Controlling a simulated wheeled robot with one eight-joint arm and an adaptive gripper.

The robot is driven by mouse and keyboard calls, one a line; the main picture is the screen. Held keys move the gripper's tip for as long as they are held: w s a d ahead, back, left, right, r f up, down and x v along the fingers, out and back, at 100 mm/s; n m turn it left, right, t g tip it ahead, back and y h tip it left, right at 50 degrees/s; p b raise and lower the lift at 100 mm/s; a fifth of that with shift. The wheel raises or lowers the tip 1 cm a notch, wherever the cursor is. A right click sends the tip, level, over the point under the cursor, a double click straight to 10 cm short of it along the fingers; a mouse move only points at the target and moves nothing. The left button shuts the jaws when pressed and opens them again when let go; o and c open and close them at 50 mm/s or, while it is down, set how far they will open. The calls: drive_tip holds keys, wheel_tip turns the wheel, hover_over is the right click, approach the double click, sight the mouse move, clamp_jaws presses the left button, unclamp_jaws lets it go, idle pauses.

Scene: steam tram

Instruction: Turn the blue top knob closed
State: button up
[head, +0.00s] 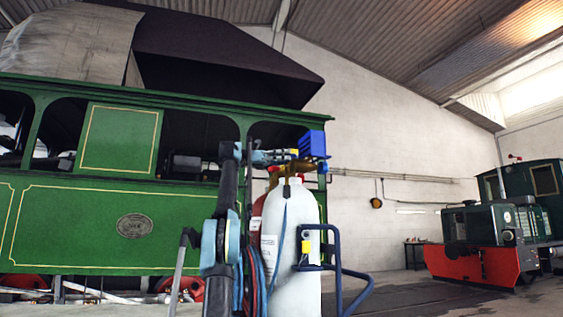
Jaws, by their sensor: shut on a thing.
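The blue top knob (314,143) is a ribbed, blocky blue piece above the white gas cylinder (290,250). Yellow fittings (303,167) show just below it, at the cylinder's top. My gripper (294,153) reaches in from the left at the end of my black and light-blue arm. It is shut at the knob's left and lower side. The fingertips are small and partly hidden, so their exact contact is hard to see. The knob's turning angle cannot be told.
A red cylinder (257,217) stands behind the white one. A blue tubular cart handle (343,276) is at the right, and hoses (265,283) hang at the left. A green tram (75,225) stands close behind at left. The floor (400,297) at right is open before a red-fronted locomotive (478,263).

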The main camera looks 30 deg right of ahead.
drive_tip(key=shift+w+d, duration=0.1)
drive_tip(key=shift+w, duration=0.05)
drive_tip(key=o, duration=0.8)
drive_tip(key=shift+c, duration=0.2)
drive_tip(key=shift+w+f, duration=0.1)
